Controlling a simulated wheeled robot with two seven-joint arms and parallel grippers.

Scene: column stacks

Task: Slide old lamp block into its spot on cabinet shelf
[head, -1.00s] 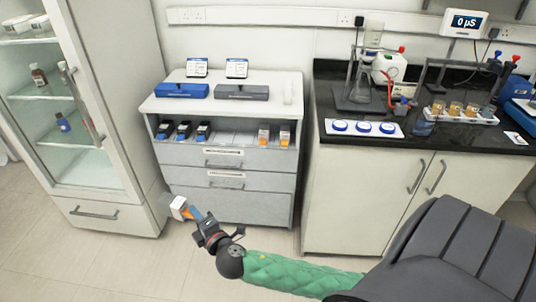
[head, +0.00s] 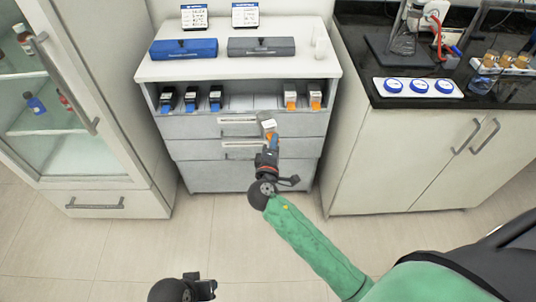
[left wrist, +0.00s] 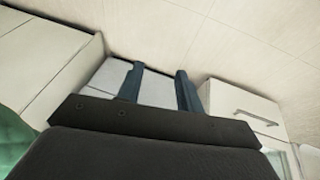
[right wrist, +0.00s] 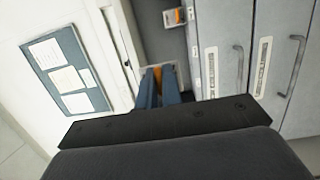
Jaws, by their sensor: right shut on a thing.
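The old lamp block (head: 267,123), white-grey with orange, is gripped by my right gripper (head: 272,141) in front of the cabinet's upper drawer, just below the open shelf (head: 252,102). The shelf holds several black-and-blue blocks (head: 191,99) at the left and two white-and-orange blocks (head: 302,97) at the right, with free slots between. My left gripper (head: 207,289) is low at the picture's bottom; in the left wrist view its fingers (left wrist: 160,75) are apart and empty.
On the cabinet top (head: 240,68) stand a blue case (head: 183,49), a grey case (head: 262,47) and two sign cards. A glass-door cabinet (head: 95,150) stands at the left, a black-topped bench (head: 420,100) at the right. The floor in front is clear.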

